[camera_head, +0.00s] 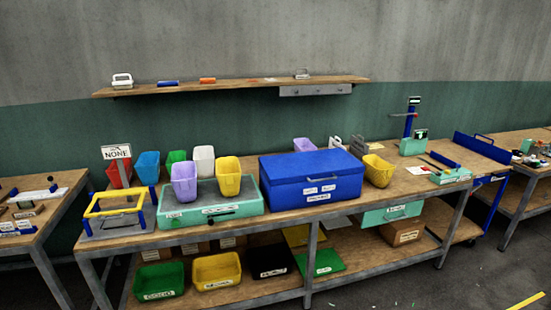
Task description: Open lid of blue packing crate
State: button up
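The blue packing crate (312,190) stands on the long wooden workbench, right of the middle. It is a wide blue box with white labels on its front. Its flat blue lid (310,164) lies shut on top. My gripper is not in view, and nothing touches the crate.
A green flat case (208,212) with purple and yellow bins on it stands left of the crate. A yellow bin (378,170) stands close on its right. The workbench (345,208) has a narrow bare strip in front of the crate. A wall shelf (230,86) hangs behind.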

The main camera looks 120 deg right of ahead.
aim_at(309, 166)
jog(key=z, duration=1.9)
jog(key=l+z, duration=0.25)
jog(key=z, duration=0.25)
jog(key=l+z, duration=0.3)
jog(key=z, duration=0.2)
jog(key=l+z, duration=0.25)
jog(key=z, duration=0.2)
jog(key=i+l+z, duration=0.1)
jog(key=l+z, duration=0.15)
jog(key=z, duration=0.25)
jog(key=i+l+z, duration=1.2)
jog(key=i+l, duration=0.1)
jog(key=i, duration=0.25)
jog(key=i+l, duration=0.15)
jog(key=i, duration=0.2)
jog(key=u, duration=1.9)
